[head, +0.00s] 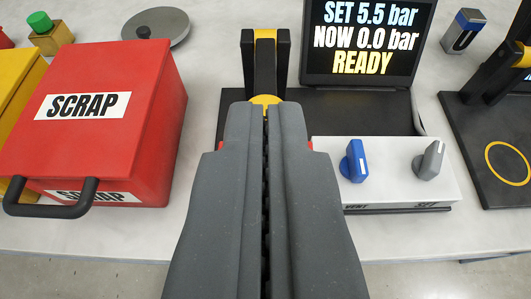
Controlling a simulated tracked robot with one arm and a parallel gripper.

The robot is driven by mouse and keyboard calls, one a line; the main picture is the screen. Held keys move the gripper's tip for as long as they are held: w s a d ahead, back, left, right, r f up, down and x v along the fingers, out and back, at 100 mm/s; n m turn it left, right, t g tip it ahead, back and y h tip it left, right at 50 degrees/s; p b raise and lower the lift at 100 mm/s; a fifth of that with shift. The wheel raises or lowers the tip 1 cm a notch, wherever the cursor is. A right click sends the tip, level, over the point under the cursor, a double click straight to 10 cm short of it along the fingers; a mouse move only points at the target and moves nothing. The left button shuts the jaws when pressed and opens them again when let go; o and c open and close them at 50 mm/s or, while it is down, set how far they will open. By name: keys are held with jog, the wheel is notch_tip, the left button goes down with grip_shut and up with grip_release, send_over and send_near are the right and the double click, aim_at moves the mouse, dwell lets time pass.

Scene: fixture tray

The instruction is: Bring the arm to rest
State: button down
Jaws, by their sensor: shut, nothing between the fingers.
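My gripper (266,112) fills the lower middle of the head view, pointing away over the table. Its two dark grey fingers are pressed together along their length, with nothing between them. The fingertips overlap a black fixture (284,70) with a yellow part behind them. I cannot tell whether they touch it. The fingers hide part of the fixture and the left part of a white control panel (392,190).
A red SCRAP box (150,150) with a black handle stands left. The panel has a blue knob (355,162) and a grey knob (430,161). A screen (367,40) reads SET 5.5 bar, NOW 0.0 bar, READY. A black plate (480,150) with a yellow ring lies right.

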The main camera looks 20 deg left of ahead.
jog(key=shift+r, duration=0.1)
jog(key=w+r+m+h+p, duration=0.4)
jog(key=w+r, duration=0.7)
jog(key=r, duration=0.1)
jog(key=w+a+r+t+p, duration=0.2)
jog(key=w+a+r, duration=0.5)
jog(key=a+r, duration=0.4)
jog(key=shift+a+r+n+p, duration=0.2)
jog(key=shift+a+n+p, duration=0.2)
jog(key=shift+a, duration=0.7)
jog(key=shift+w, duration=0.1)
